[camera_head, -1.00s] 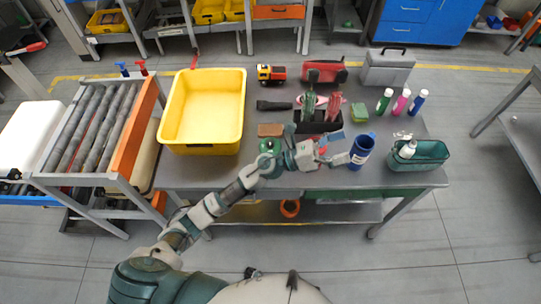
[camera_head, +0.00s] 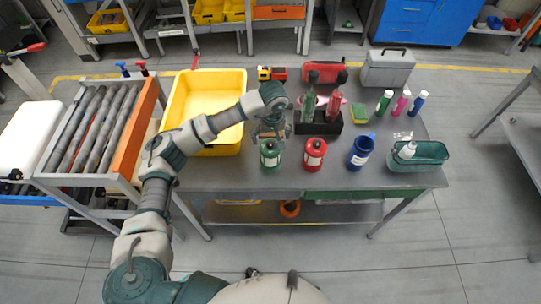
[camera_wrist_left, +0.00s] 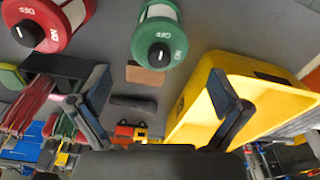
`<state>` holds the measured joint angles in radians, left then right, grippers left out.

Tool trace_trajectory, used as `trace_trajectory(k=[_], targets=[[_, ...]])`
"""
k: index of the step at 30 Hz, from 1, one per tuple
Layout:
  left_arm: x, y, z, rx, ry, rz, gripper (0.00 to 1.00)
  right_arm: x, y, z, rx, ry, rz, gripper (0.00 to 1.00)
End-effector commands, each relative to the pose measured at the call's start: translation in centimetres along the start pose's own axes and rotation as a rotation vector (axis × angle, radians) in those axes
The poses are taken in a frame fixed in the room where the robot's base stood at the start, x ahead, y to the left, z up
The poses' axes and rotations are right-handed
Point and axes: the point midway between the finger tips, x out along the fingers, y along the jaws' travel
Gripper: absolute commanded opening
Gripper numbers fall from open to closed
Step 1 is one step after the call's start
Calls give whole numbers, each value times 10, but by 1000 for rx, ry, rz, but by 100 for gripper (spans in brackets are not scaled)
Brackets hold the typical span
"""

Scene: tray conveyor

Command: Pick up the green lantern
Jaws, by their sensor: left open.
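The green lantern (camera_head: 270,155) stands upright near the front edge of the grey table, just right of the yellow bin. It also shows at the top of the left wrist view (camera_wrist_left: 160,38), its dark knob facing the camera. My left gripper (camera_head: 269,131) is just behind the lantern in the head view, pointing down. In the wrist view its two fingers (camera_wrist_left: 160,88) are spread wide with nothing between them held. The lantern lies beyond the fingertips; I see no contact. My right gripper is not in view.
The yellow bin (camera_head: 240,112) is on the left. A dark bottle holder (camera_head: 318,127) is behind. A brown block (camera_wrist_left: 145,75) lies near the green lantern.

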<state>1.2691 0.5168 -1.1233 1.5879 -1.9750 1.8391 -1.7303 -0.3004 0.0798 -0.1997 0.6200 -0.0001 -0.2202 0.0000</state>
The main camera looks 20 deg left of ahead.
Motion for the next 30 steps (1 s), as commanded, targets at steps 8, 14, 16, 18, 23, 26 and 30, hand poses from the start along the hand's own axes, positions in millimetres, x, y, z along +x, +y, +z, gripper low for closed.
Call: trace_trajectory(k=[8,14,16,18,23,26,30], targets=[[53,0,0,-2,-2,2,100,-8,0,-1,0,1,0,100],[68,1,0,-1,-2,2,100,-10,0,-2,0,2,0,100],[78,0,-1,-1,-5,1,100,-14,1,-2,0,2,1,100],[89,1,-2,-2,-6,2,100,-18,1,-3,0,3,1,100],[110,1,-3,-1,-2,3,100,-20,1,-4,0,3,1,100],[114,1,-3,0,-2,3,100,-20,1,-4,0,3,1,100],[114,1,-3,0,-1,4,100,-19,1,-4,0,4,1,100]])
